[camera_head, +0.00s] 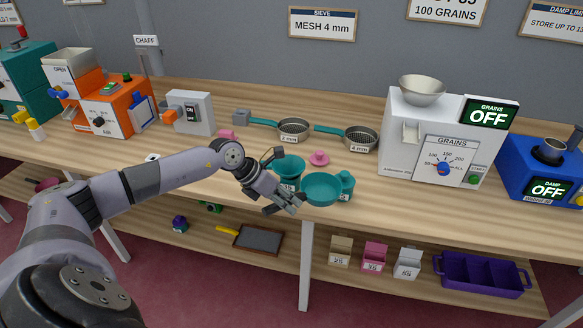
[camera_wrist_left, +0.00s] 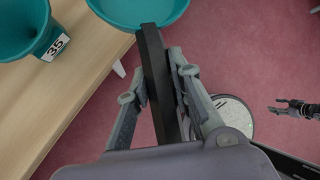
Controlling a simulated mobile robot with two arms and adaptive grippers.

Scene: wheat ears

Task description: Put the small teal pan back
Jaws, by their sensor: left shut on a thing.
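The small teal pan (camera_head: 322,190) is a shallow round dish at the front edge of the bench. In the left wrist view the pan (camera_wrist_left: 140,12) shows at the top, with a straight dark handle (camera_wrist_left: 157,75) running between my fingers. My left gripper (camera_head: 287,204) is shut on that handle, also seen in the left wrist view (camera_wrist_left: 160,85). I cannot tell whether the pan touches the bench. A dark gripper, apparently my right one (camera_wrist_left: 297,108), shows small at the right of the left wrist view; its jaws are unclear.
A teal funnel (camera_head: 287,167) labelled 35 and another teal piece (camera_head: 347,182) stand close by the pan. Behind are a pink piece (camera_head: 319,158) and two sieves (camera_head: 294,129) (camera_head: 360,138). The grain counter (camera_head: 433,140) stands right. Small boxes (camera_head: 374,256) are on the lower shelf.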

